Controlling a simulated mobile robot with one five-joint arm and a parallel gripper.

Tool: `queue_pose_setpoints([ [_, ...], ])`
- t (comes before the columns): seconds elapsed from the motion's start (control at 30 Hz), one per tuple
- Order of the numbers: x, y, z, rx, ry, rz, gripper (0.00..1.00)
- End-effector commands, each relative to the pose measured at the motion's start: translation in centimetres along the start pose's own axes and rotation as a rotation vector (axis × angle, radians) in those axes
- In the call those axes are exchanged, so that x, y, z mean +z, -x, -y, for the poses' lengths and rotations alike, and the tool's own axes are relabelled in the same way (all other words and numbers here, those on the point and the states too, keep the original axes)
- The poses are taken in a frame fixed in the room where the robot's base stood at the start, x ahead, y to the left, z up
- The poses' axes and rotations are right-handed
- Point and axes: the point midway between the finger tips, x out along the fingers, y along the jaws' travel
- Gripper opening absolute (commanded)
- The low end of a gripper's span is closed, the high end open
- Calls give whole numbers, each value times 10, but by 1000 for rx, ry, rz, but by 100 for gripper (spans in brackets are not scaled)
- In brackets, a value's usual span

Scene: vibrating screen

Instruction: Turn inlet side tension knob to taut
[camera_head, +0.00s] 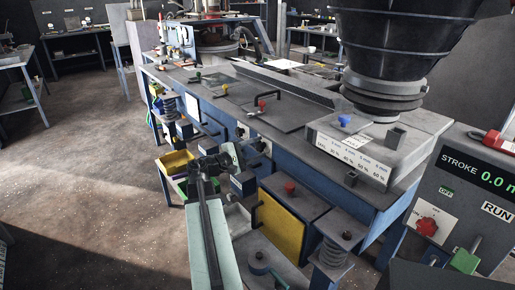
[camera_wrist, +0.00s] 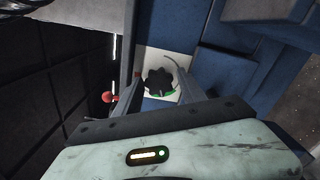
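A black lobed knob (camera_wrist: 158,81) sits on a white plate (camera_wrist: 152,58) on a blue panel in the wrist view. A green mark shows at the knob's lower right edge. My gripper (camera_wrist: 160,82) is open, with one finger on each side of the knob in the picture; I cannot tell whether they touch it. In the head view my gripper (camera_head: 234,156) is at the machine's blue front side, close to dark knobs on pale plates (camera_head: 262,146). I cannot tell which of these is the inlet side tension knob.
A red ball (camera_wrist: 107,97) stands left of the fingers. Yellow bins (camera_head: 176,163), a yellow panel (camera_head: 281,226) and a spring (camera_head: 331,252) are along the machine's front. A control box (camera_head: 460,200) stands at right. The floor at left is clear.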

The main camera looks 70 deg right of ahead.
Motion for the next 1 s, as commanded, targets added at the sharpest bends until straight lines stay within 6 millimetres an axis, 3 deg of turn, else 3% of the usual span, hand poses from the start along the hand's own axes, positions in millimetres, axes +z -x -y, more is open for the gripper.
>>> queue_pose_setpoints([
  [0.27,0,6,0,2,0,-2,47],
  [0.63,1,70,1,2,0,-2,47],
  [1.0,1,77,1,1,0,0,47],
])
